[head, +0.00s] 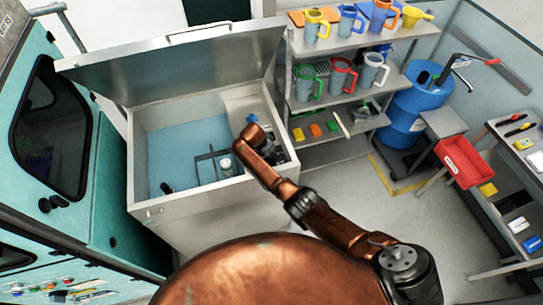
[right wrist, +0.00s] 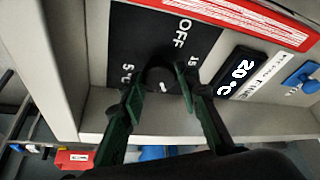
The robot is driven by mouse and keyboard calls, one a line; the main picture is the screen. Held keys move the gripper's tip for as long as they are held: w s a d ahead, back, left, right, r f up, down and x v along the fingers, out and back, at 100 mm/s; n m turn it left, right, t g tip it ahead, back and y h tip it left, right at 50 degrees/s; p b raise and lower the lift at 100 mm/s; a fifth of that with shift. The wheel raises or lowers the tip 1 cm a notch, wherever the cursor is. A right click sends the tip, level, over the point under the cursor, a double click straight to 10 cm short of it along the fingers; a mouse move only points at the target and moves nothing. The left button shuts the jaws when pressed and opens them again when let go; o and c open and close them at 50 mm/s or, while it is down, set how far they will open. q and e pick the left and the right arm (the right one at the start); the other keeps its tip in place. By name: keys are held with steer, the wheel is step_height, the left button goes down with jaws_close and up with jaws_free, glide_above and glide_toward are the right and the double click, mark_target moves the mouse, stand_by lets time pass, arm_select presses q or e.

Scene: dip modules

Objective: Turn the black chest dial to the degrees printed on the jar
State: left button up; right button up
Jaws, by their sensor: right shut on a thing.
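The black dial (right wrist: 161,76) sits on a black plate with white OFF, 5°C and 15 marks. My right gripper (right wrist: 162,92) has its two green fingers on either side of the dial, shut on it. A small white mark shows on the dial's lower part. The display (right wrist: 240,70) beside the plate reads 20 °C. In the head view the metal chest (head: 190,209) stands with its lid raised. A jar-like container with a pale top (head: 226,164) stands inside; its print is too small to read. My right forearm hides the dial there. My left gripper is out of view.
A blue knob (right wrist: 299,78) and a red-and-white label (right wrist: 255,17) are on the panel near the display. Shelves with jugs (head: 345,95) stand right of the chest, then a blue barrel (head: 410,108) and a red bin (head: 463,160). Floor is clear in between.

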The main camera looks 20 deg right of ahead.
steer(key=m+g+b, duration=0.1)
steer(key=m+b, duration=0.1)
steer(key=b, duration=0.1)
steer(key=m+g+b, duration=0.1)
steer(key=m+b, duration=0.4)
steer(key=b, duration=0.1)
steer(key=shift+w+f+g+h, duration=0.3)
steer(key=shift+w+g+h, duration=0.05)
steer(key=shift+g+h, duration=0.05)
steer(key=m+g+b, duration=0.1)
steer(key=m+b, duration=0.3)
steer(key=b, duration=0.2)
steer(key=m+g+y+b, duration=0.1)
steer(key=m+b, duration=0.2)
steer(key=b, duration=0.3)
steer(key=shift+w+d+r+m+g, duration=0.1)
steer(key=shift+w+d+m+g, duration=0.05)
steer(key=shift+m+g, duration=0.2)
steer(key=shift+r+m+g+y+b, duration=0.25)
steer(key=shift+m+y+b, duration=0.15)
steer(key=shift+m+b, duration=0.6)
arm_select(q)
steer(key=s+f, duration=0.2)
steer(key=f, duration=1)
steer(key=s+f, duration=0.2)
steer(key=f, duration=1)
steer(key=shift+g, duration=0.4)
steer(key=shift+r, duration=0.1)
arm_select(e)
steer(key=o, duration=1.1)
